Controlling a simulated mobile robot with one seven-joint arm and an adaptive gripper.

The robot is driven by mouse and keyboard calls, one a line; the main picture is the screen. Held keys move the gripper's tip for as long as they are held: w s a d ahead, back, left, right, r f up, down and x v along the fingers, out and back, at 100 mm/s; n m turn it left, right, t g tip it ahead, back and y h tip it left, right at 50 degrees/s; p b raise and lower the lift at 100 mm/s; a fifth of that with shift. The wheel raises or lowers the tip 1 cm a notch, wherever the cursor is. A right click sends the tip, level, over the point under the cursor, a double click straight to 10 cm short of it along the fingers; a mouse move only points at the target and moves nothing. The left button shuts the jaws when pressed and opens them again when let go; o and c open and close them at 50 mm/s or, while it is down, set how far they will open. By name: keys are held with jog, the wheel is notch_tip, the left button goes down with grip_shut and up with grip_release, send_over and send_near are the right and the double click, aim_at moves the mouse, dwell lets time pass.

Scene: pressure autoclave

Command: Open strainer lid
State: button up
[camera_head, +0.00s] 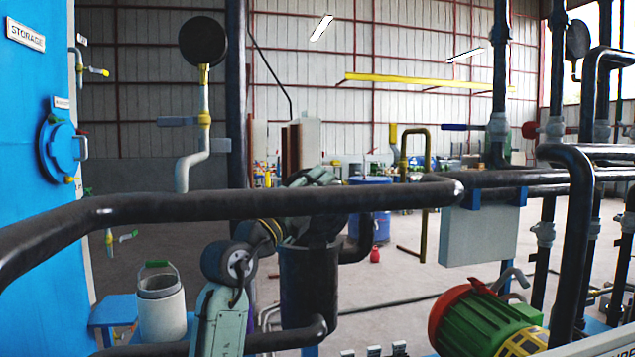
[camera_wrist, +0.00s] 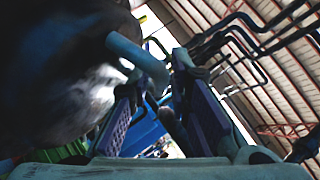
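The strainer (camera_head: 308,285) is a dark upright cylinder near the middle of the head view. Its black lid shows only in part, behind the horizontal pipe and my arm. In the wrist view a large dark rounded body, seemingly the lid (camera_wrist: 55,70), fills the left side. A grey-blue curved bar, seemingly its handle (camera_wrist: 135,55), reaches from it to the fingertips. My gripper (camera_wrist: 155,75) has its fingers apart with the bar's end at the tips; firm contact cannot be told. In the head view my gripper (camera_head: 318,176) is above the strainer, partly hidden.
A thick black pipe (camera_head: 380,198) crosses in front of the strainer and my arm. A grey bucket (camera_head: 161,310) stands at lower left and a green motor (camera_head: 490,322) at lower right. A blue storage tank (camera_head: 35,150) is at far left. Open floor lies behind.

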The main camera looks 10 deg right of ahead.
grip_shut()
dwell(0.6)
